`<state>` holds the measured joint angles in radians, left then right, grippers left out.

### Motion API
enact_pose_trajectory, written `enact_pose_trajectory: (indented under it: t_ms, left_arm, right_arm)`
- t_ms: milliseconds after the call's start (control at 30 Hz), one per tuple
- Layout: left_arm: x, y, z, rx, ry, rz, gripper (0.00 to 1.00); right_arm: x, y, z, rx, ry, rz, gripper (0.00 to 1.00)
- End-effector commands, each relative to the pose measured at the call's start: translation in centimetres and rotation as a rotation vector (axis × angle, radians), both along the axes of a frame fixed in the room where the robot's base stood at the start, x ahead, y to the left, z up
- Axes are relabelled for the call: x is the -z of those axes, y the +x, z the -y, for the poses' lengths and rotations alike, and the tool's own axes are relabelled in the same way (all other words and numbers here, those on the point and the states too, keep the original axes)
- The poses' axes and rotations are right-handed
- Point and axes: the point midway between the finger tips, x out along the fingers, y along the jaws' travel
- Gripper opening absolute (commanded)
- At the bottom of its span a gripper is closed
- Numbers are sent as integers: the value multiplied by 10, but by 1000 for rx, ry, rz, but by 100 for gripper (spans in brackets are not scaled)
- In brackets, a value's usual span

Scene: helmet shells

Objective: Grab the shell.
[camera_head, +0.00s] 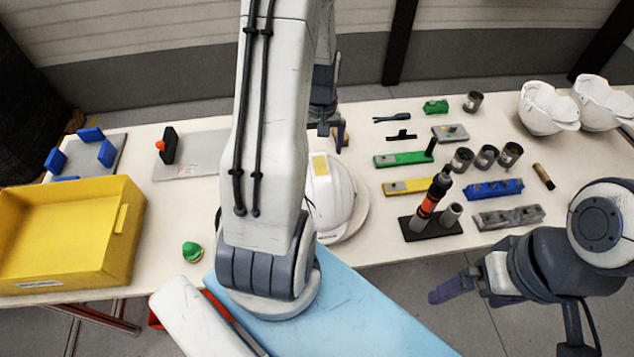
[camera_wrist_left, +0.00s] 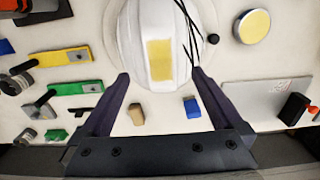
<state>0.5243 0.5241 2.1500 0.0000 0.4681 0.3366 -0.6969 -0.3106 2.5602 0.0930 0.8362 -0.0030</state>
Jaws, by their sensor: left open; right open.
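The white helmet shell (camera_head: 335,195) with a yellow patch stands on a round pale base in the middle of the table, partly hidden behind my left arm in the head view. In the left wrist view the shell (camera_wrist_left: 160,45) fills the top middle. My left gripper (camera_head: 334,130) is at the shell's far side, and its open fingers (camera_wrist_left: 160,76) lie left and right of the shell's near end. Whether they touch it I cannot tell. My right gripper (camera_head: 465,287) is open and empty in front of the table, well away from the shell.
A yellow bin (camera_head: 65,240) stands at the table's left. Two white helmets (camera_head: 546,108) sit at the back right. Several blocks, cups and a red-black tool (camera_head: 433,205) fill the right. A small green object (camera_head: 192,251) lies near the front edge. A grey plate (camera_head: 195,155) lies behind.

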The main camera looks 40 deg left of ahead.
Motion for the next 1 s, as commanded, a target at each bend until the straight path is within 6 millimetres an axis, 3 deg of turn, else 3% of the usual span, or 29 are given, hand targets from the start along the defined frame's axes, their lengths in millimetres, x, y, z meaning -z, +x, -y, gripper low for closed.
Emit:
enact_pose_trajectory:
  t_ms: [267, 600, 933, 1000]
  left_arm:
    - [18, -1, 0, 0, -2, -3, 100]
    - [58, -1, -1, -2, -1, -2, 100]
    - [64, 0, -2, -2, 1, 1, 100]
    - [64, 0, -2, -2, 1, 1, 73]
  right_arm:
    - [-10, 0, 0, -1, 0, 0, 100]
    - [-29, 0, 0, -5, 0, 0, 100]
    - [-29, 0, 0, -5, 0, 0, 100]
    - [-29, 0, 0, -5, 0, 0, 100]
